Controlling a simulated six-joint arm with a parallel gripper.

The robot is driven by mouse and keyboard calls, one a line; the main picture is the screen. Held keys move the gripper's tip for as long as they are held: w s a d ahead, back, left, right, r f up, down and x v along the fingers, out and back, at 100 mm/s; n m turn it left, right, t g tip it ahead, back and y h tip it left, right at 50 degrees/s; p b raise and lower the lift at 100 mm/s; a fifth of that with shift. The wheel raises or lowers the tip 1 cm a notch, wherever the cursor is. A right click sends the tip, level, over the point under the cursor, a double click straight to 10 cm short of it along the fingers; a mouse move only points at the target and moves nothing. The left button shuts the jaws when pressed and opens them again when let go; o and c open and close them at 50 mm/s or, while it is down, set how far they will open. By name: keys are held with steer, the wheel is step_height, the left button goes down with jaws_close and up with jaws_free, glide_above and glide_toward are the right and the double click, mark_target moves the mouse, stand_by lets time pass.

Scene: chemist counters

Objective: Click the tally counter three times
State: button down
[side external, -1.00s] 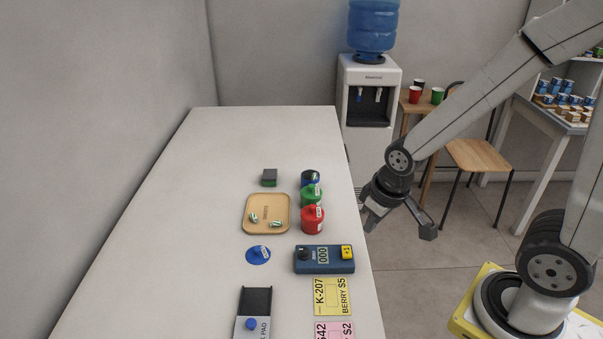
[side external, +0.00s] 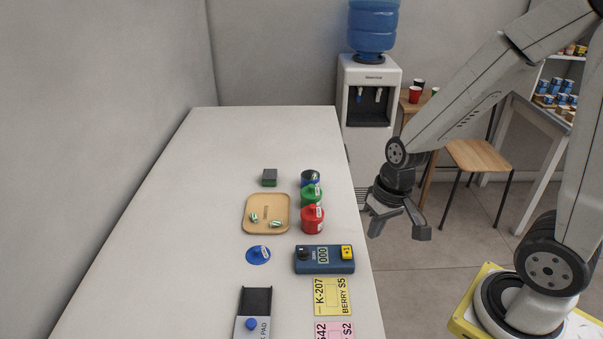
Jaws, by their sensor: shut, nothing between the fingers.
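The tally counter (side external: 311,260) is a dark blue box lying on the white counter near its right edge. Its small display (side external: 322,255) appears to read 000. A yellow button (side external: 347,252) marked +1 is at its right end, and a black knob (side external: 303,255) is at its left. My gripper (side external: 372,230) hangs past the counter's right edge, up and to the right of the tally counter and apart from it. It is shut and empty.
Red (side external: 312,220), green (side external: 311,195) and blue (side external: 310,178) lidded jars stand behind the tally counter. A tan tray (side external: 250,228) holds small striped items. A blue disc (side external: 258,255), a yellow card (side external: 333,297) and a pink card (side external: 336,331) lie nearby. The counter's left side is clear.

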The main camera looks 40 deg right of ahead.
steer(key=m+y, duration=0.2)
steer(key=m, duration=0.1)
steer(key=m+t+y, duration=0.4)
steer(key=m+y, duration=0.1)
steer(key=m, duration=0.4)
glide_above(350, 249)
steer(key=shift+r, duration=0.25)
steer(key=shift+f, duration=0.2)
steer(key=shift+f, duration=4.2)
steer(key=shift+f+h, duration=0.3)
steer(key=shift+f, duration=0.5)
steer(key=shift+r, duration=0.8)
